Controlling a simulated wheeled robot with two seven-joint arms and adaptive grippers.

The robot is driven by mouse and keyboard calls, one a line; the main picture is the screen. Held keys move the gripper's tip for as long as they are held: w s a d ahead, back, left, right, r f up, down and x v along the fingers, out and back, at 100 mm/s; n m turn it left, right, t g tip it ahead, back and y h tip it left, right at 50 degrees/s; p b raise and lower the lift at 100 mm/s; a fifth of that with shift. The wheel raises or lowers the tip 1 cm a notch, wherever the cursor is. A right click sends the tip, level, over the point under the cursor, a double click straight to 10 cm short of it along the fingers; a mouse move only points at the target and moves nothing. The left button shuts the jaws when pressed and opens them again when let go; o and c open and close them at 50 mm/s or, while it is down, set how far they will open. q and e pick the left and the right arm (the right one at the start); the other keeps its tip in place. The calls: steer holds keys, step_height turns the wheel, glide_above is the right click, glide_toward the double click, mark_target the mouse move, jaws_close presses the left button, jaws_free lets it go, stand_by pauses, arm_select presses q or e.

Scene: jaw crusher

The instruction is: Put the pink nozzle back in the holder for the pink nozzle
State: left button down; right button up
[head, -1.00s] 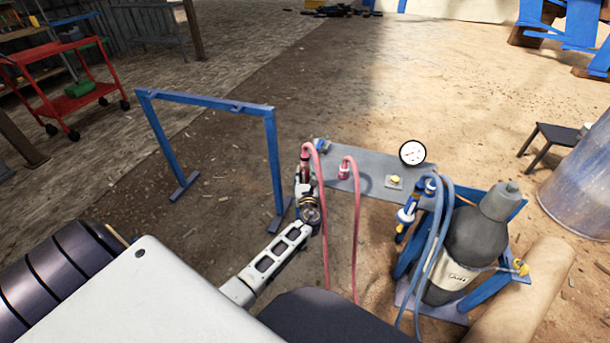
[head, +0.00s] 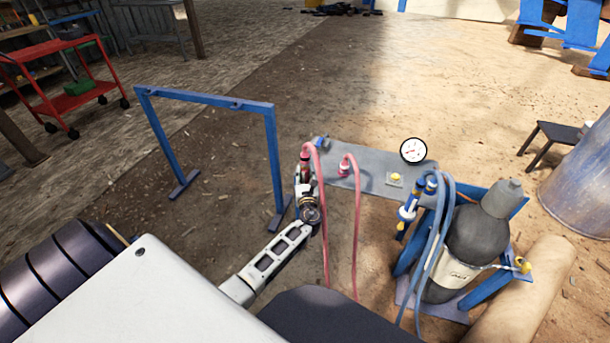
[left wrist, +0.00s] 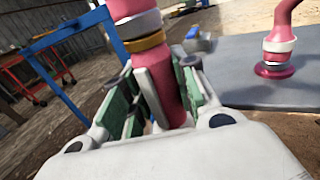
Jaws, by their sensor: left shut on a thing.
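My left gripper (head: 304,186) is shut on the pink nozzle (head: 304,167) at the left end of the grey panel. In the left wrist view the pink nozzle (left wrist: 172,88) stands between the green-padded fingers, with a white and a gold-brown ring above them. A pink hose runs from its top and loops down in front of the panel. A small blue and grey bracket (head: 322,145) sits on the panel's left end, just beside the nozzle and apart from it; it looks like the pink nozzle's holder. It also shows behind the nozzle in the left wrist view (left wrist: 197,42). My right gripper is out of view.
The grey panel (head: 372,184) carries a pink hose fitting (head: 344,169), a yellow button (head: 395,178) and a round gauge (head: 413,151). Blue nozzles (head: 407,213) with blue hoses and a grey cylinder (head: 476,240) stand right. A blue frame (head: 205,99) stands left.

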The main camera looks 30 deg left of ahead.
arm_select(q)
steer(key=c, duration=1)
jaws_free()
steer(key=shift+c, duration=0.2)
steer(key=shift+v, duration=1.3)
steer(key=v, duration=0.9)
steer(key=shift+d, duration=0.15)
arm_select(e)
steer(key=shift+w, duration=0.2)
arm_select(q)
steer(key=shift+s+n, duration=0.15)
steer(key=shift+n, duration=0.15)
